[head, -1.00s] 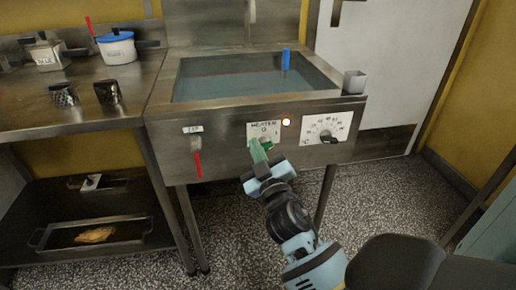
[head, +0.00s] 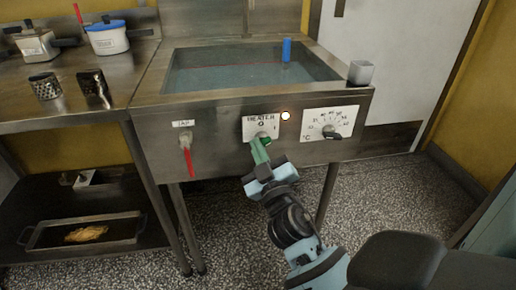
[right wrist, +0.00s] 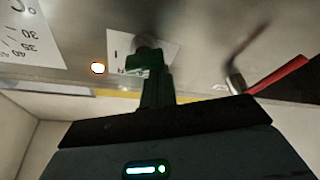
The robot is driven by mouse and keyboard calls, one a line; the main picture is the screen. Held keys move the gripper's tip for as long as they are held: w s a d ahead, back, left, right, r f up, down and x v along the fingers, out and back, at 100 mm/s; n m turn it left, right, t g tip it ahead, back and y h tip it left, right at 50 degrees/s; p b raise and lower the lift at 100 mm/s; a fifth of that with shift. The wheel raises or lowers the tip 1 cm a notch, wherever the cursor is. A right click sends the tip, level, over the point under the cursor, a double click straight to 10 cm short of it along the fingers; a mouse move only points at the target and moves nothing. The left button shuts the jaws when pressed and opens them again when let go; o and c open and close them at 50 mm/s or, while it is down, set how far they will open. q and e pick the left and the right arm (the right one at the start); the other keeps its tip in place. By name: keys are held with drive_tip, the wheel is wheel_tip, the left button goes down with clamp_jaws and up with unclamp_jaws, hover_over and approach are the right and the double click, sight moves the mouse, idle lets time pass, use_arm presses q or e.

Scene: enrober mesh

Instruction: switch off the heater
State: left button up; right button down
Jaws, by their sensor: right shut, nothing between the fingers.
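The heater switch is a small knob on a white plate marked HEATER (head: 261,124), on the front panel of the steel tank. The knob's setting is largely hidden. My left gripper is not in view.
On the same panel are a temperature dial (head: 329,130) to the right and a red tap lever (head: 187,158) to the left. The tank (head: 155,100) holds liquid and a blue cylinder (head: 287,50). A grey cup (head: 361,73) sits at its right corner. A steel table stands left.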

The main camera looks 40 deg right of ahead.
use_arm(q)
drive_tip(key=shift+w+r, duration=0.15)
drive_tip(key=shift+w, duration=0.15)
use_arm(e)
drive_tip(key=shift+n+p, duration=0.35)
drive_tip(key=shift+n, duration=0.05)
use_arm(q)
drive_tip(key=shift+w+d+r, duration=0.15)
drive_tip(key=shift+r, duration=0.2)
use_arm(e)
drive_tip(key=shift+y, duration=0.4)
